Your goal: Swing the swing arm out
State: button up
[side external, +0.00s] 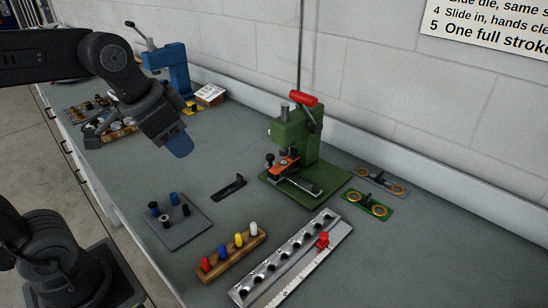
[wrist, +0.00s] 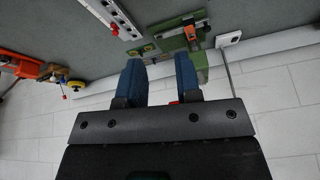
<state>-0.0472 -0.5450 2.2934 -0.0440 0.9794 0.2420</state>
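The green press (side external: 292,135) stands on its green base plate on the bench, with a red-gripped lever (side external: 303,98) on top. Low on its front is an orange part (side external: 284,164) with a black knob and a silver bar beside it; this looks like the swing arm, lying in under the press head, but I cannot be sure. The press also shows at the top of the wrist view (wrist: 184,42). My gripper (side external: 178,146) hangs in the air left of the press, well apart from it. In the wrist view its two blue fingers (wrist: 160,82) are apart with nothing between them.
A blue press (side external: 170,62) stands behind my gripper. In front are a grey pegged plate (side external: 177,232), a wooden rack (side external: 228,258) of coloured pegs and a long metal rail (side external: 290,258). A small black piece (side external: 229,187) lies left of the green press. The wall runs behind.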

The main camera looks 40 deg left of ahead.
jog(key=o, duration=0.4)
jog(key=w+a+r+m, duration=0.1)
jog(key=w, duration=0.2)
jog(key=w+r+m+g, duration=0.1)
jog(key=w, duration=0.3)
jog(key=w+a+m, duration=0.1)
jog(key=w+m, duration=0.1)
jog(key=w, duration=0.1)
jog(key=shift+w+a+r+g+h, duration=0.3)
jog(key=shift+w+r+g+h, duration=0.1)
jog(key=m+g+h, duration=0.2)
jog(key=m, duration=0.6)
send_over(270, 155)
jog(key=s+a, duration=0.1)
jog(key=s, duration=0.3)
notch_tip(270, 155, down, 7)
jog(key=w+a+f+m+g+h, duration=0.1)
jog(key=w+a+f+m+h, duration=0.1)
jog(key=w+a+f+m, duration=0.4)
jog(key=d+f, duration=0.2)
jog(key=f, duration=0.2)
jog(key=s+d+f+n, duration=0.1)
jog(key=d+f, duration=0.1)
jog(key=f, duration=0.2)
jog(key=s+d+f+n, duration=0.1)
jog(key=d+f, duration=0.1)
jog(key=f, duration=0.3)
jog(key=shift+d, duration=0.2)
jog(key=shift+y, duration=0.3)
grip_shut()
